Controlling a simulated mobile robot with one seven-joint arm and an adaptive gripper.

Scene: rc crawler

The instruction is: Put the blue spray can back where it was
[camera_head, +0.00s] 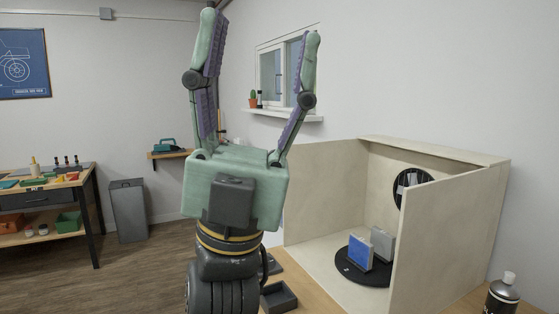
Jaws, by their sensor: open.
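My gripper (261,23) is raised in the middle of the view, its two fingers pointing up and spread wide apart. Nothing is between them. No can that is clearly blue shows. A spray can (502,296) with a dark body and a pale cap stands upright at the lower right, outside the spray booth, cut off by the picture's bottom edge. My gripper is apart from it, well to its left. My gripper and wrist hide part of the room behind them.
An open pale booth (325,190) holds a dark turntable (345,273) with a blue panel (360,253) and a grey panel (383,243). A dark tray (279,298) lies left of the booth. A workbench (85,185) and grey bin (128,210) stand at left.

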